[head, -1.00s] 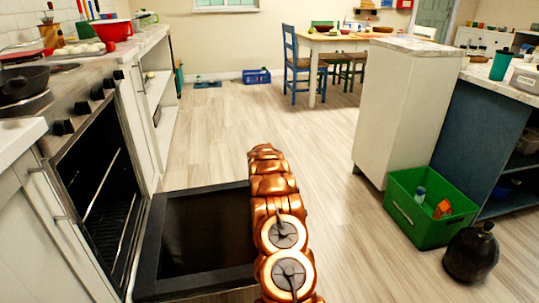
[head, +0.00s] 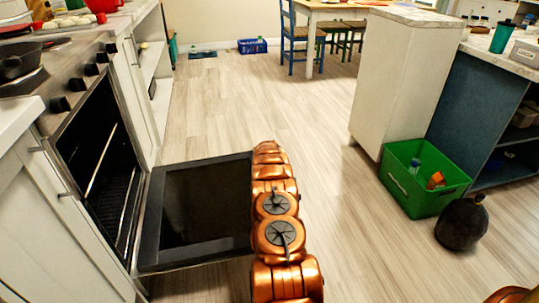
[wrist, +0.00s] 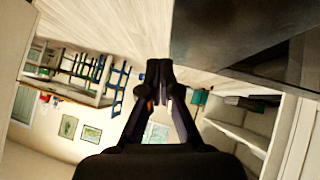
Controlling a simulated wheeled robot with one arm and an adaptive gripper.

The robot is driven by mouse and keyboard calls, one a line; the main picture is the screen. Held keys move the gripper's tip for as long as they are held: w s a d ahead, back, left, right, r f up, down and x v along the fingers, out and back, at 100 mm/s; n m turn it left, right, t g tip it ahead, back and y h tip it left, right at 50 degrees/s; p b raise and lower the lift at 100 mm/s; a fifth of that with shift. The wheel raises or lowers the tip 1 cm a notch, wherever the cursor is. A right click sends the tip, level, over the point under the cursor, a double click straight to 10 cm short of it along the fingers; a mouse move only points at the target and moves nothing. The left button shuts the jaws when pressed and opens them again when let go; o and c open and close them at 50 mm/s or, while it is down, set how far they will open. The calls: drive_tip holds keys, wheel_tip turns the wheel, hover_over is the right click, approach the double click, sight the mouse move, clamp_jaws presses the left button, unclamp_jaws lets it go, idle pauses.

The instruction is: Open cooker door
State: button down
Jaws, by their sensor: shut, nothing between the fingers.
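The cooker (head: 62,92) stands on the left in the head view, with black knobs, a pan on top and a dark oven cavity with wire racks. Its door (head: 205,208) is swung down and lies about flat, a dark panel over the floor. My copper arm reaches forward along the door's right edge and hides part of it. My gripper does not show clearly in the head view. In the wrist view my gripper (wrist: 159,68) is shut and empty, with the dark door (wrist: 235,35) to its upper right, apart as far as I can tell.
A green crate (head: 420,205) and a dark round pot (head: 462,222) stand on the floor at right, beside a white cabinet (head: 400,80). A table (head: 345,14) and blue chair (head: 300,40) are at the back. The middle floor is clear.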

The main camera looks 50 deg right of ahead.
idle(0.5)
drive_tip(key=s+a+r+p, duration=0.2)
drive_tip(key=r, duration=0.3)
drive_tip(key=s+a+r+p, duration=0.2)
drive_tip(key=s+r, duration=0.1)
drive_tip(key=r, duration=0.3)
drive_tip(key=shift+a, duration=0.3)
idle(0.4)
drive_tip(key=shift+s, duration=0.15)
